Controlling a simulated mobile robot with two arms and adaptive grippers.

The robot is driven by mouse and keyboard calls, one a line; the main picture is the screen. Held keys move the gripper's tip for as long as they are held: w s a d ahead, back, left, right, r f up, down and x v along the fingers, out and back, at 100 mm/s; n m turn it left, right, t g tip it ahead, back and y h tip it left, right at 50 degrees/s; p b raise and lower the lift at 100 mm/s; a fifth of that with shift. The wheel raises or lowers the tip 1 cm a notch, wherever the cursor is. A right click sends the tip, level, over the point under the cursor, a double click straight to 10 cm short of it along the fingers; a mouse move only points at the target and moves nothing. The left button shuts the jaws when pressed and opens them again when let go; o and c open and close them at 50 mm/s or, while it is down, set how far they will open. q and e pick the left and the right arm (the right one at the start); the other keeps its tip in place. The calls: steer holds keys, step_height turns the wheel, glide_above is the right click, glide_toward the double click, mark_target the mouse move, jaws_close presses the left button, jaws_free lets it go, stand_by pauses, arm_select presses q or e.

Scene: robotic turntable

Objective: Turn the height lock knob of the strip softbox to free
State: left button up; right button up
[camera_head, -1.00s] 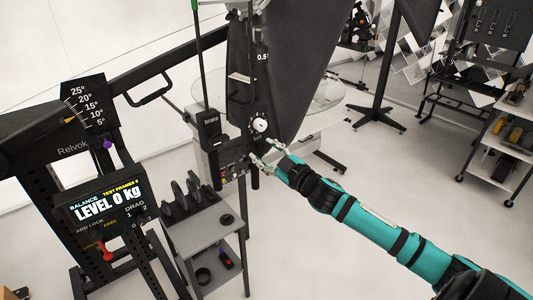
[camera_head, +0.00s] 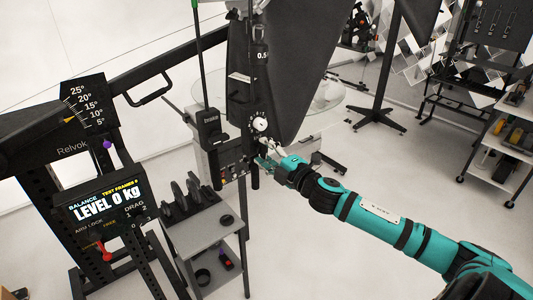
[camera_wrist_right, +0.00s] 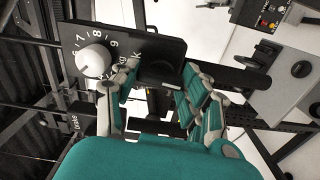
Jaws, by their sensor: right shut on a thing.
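The strip softbox (camera_head: 290,75) hangs as a tall dark panel at top centre in the head view. On its mount sits a white dial knob (camera_head: 259,124), which also shows in the wrist view (camera_wrist_right: 94,61) on a black plate with printed numbers. My right gripper (camera_head: 265,161) is just below this dial. My left gripper is out of view.
A black balance stand with a display (camera_head: 105,203) stands at left. A grey cart (camera_head: 205,238) with dark holders is below the mount. A round glass table (camera_head: 325,97) is behind the softbox. Shelves (camera_head: 495,165) stand at right. The floor at lower centre is open.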

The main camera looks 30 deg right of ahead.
steer(key=shift+n, duration=0.7)
steer(key=o, duration=1.2)
steer(key=shift+c, duration=0.2)
steer(key=shift+s, duration=0.1)
steer(key=s, duration=1.2)
steer(key=shift+d, duration=0.45)
steer(key=shift+w+f, duration=0.1)
steer(key=shift+f, duration=0.05)
